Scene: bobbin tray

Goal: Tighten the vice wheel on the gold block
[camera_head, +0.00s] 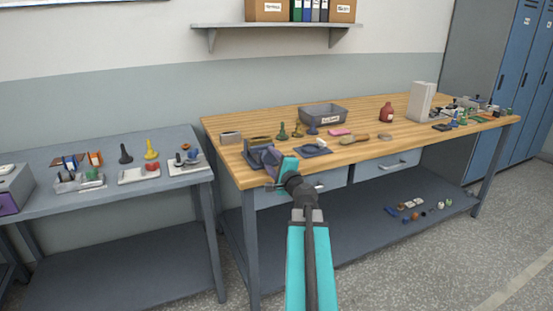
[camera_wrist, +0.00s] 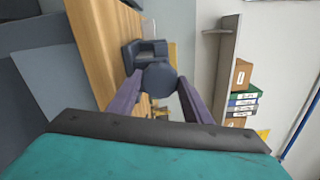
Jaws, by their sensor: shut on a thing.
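The blue-grey vice (camera_head: 252,157) stands at the left front corner of the wooden workbench, and it also shows in the wrist view (camera_wrist: 150,50). A brownish-gold block (camera_head: 259,140) shows at the vice, partly hidden; I cannot tell how firmly the jaws hold it. The dark round vice wheel (camera_wrist: 158,76) faces the wrist camera. My gripper (camera_head: 271,160) is at the front of the vice. In the wrist view its two purple fingers (camera_wrist: 159,88) are on either side of the wheel, shut on it. In the head view my gripper hides the wheel.
The wooden workbench (camera_head: 365,150) holds a grey bin (camera_head: 323,114), a blue pad (camera_head: 316,150), a brush, small dark and gold pieces and a red bottle (camera_head: 386,112). A wall shelf (camera_head: 285,25) is above. A grey side table (camera_head: 110,185) stands left, across a gap.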

